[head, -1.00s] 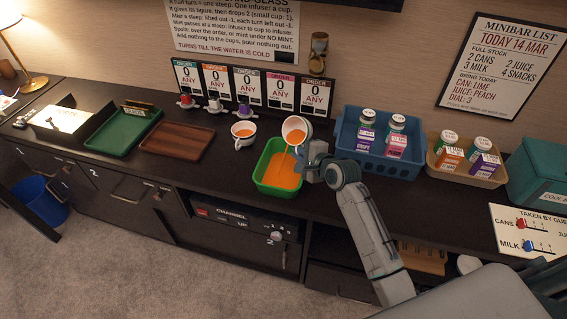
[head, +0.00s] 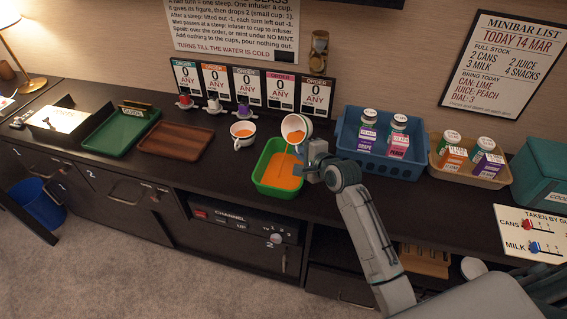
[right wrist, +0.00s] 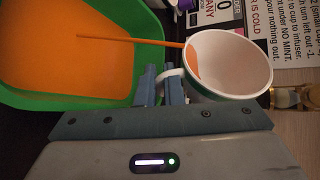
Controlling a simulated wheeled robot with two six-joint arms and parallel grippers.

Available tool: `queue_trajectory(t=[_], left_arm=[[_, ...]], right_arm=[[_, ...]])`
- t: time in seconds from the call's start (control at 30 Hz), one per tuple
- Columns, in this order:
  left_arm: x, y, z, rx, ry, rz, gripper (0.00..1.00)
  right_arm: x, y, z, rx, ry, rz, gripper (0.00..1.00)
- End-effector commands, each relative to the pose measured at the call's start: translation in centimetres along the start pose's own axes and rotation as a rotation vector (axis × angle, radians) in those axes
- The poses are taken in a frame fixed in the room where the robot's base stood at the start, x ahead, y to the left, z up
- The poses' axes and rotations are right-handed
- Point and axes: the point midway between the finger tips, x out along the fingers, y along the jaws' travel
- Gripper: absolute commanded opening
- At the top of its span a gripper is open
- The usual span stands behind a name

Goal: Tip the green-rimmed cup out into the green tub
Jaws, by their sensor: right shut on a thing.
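The green-rimmed cup (head: 292,124) is tilted on its side above the far right part of the green tub (head: 262,158). In the right wrist view the cup (right wrist: 235,62) shows a mostly bare white inside with a little orange liquid at its lower lip. A thin orange stream (right wrist: 130,40) runs from that lip into the tub. Orange liquid (right wrist: 65,45) covers the tub's floor. My right gripper (head: 310,152) is shut on the cup's handle, and its fingertips (right wrist: 166,80) show beside the tub's wall. My left gripper is not in view.
A second cup (head: 242,143) with orange liquid stands left of the tub. A brown tray (head: 176,141) and a green tray (head: 122,137) lie further left. A blue basket (head: 375,166) of cartons and bottles stands close on the right. Counter in front of the tub is narrow.

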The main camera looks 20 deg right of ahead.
Motion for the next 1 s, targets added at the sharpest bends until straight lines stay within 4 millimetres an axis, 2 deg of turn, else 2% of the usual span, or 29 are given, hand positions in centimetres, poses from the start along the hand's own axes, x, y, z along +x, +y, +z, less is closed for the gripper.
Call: queue_trajectory(t=[0.6, 1.0], left_arm=[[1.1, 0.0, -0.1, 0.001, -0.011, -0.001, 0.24], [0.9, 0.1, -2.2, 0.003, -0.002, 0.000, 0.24]], right_arm=[[-0.2, -0.7, 0.1, -0.059, 0.019, -0.030, 0.00], [-0.4, -1.2, 0.1, -0.097, 0.032, -0.047, 0.00]])
